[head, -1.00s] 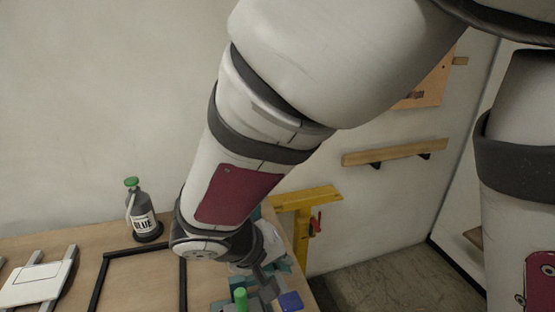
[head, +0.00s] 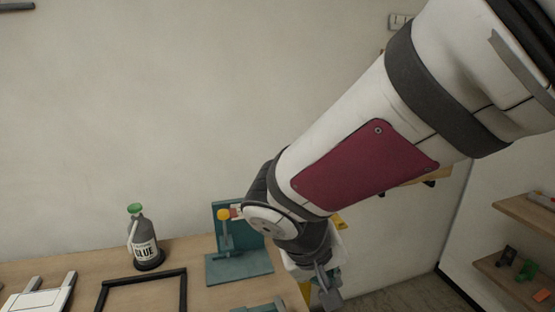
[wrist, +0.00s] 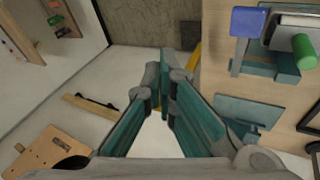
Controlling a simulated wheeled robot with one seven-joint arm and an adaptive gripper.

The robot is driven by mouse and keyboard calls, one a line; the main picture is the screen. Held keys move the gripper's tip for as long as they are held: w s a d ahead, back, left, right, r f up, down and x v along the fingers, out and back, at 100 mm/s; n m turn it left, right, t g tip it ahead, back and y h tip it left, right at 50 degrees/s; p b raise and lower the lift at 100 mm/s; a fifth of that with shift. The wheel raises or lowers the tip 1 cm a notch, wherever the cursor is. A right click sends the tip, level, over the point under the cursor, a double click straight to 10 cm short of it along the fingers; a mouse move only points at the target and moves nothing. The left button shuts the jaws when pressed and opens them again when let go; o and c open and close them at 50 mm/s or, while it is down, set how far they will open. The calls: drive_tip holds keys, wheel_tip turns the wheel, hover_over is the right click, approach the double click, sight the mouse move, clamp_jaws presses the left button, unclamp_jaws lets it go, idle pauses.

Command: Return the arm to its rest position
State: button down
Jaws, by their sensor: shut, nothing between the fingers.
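My arm reaches from the upper right down to the right end of the workbench in the head view. My gripper (head: 328,291) hangs low, just past the bench's right end, partly hidden by its own wrist. In the wrist view my gripper (wrist: 161,88) shows its teal-padded fingers with nothing held. It is shut and empty, apart from the things on the bench.
The wooden workbench (head: 205,298) carries a glue bottle (head: 145,245), a dark frame (head: 141,277), a white panel (head: 40,299) and a teal stand (head: 240,268). Wall shelves (head: 528,218) stand at right. A blue block (wrist: 247,22) and green cylinder (wrist: 304,50) show in the wrist view.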

drive_tip(key=s+d+r+m+t+y, duration=0.1)
drive_tip(key=s+d+r+y, duration=0.3)
drive_tip(key=s+d+r, duration=0.5)
drive_tip(key=shift+s+d+r+m+t+y, duration=0.35)
drive_tip(key=shift+s+r, duration=0.45)
drive_tip(key=shift+s, duration=0.35)
drive_tip(key=shift+a, duration=0.1)
idle(0.6)
